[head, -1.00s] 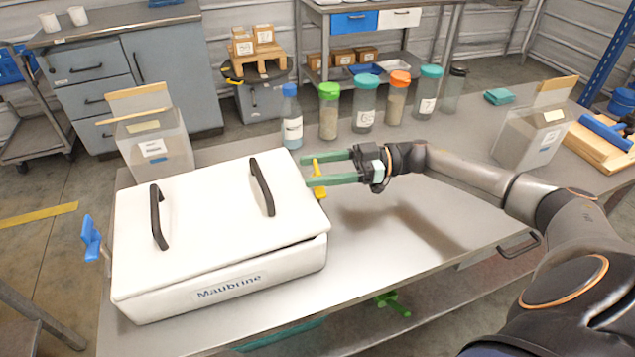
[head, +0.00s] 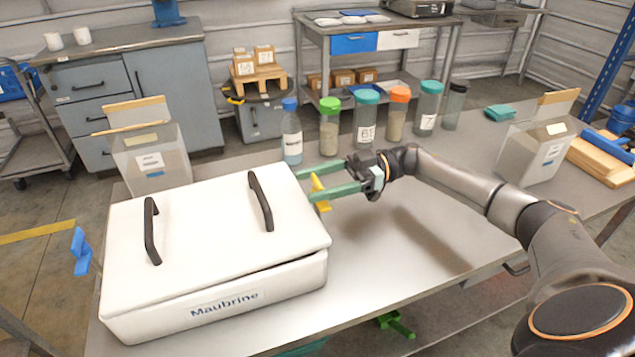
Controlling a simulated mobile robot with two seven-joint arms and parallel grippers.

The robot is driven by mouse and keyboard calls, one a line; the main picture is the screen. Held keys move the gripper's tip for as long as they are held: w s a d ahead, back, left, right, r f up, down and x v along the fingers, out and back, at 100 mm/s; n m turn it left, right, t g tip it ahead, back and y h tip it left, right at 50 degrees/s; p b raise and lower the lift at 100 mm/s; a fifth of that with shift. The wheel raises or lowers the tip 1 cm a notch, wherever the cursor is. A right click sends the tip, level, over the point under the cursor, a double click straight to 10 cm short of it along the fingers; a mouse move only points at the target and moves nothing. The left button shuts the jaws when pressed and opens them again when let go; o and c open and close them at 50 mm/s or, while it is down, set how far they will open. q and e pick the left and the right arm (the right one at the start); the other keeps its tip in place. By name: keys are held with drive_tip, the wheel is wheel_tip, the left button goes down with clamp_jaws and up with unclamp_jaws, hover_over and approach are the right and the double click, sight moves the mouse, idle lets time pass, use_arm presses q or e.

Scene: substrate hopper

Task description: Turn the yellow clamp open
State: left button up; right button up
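The yellow clamp (head: 318,182) is at the right side of the white hopper box (head: 200,307) labelled "Maubrine". My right gripper (head: 306,184) has green fingers spread apart, one behind the clamp and one in front. A blue clamp (head: 82,251) is on the hopper's left side. The lid (head: 205,225) with two black handles lies on the hopper. My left gripper is not in view.
Several jars and bottles, including a blue-capped bottle (head: 292,135), stand behind the gripper. Clear bins stand at left (head: 150,170) and right (head: 530,155). The table (head: 400,245) is bare to the right of the hopper. A green object (head: 396,323) is below its front edge.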

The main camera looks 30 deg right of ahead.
drive_tip(key=o, duration=0.3)
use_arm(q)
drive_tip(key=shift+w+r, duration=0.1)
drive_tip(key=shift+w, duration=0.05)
use_arm(e)
drive_tip(key=shift+d, duration=0.25)
use_arm(q)
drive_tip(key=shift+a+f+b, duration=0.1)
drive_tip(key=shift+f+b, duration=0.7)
drive_tip(key=shift+b, duration=0.25)
use_arm(e)
drive_tip(key=shift+v, duration=6)
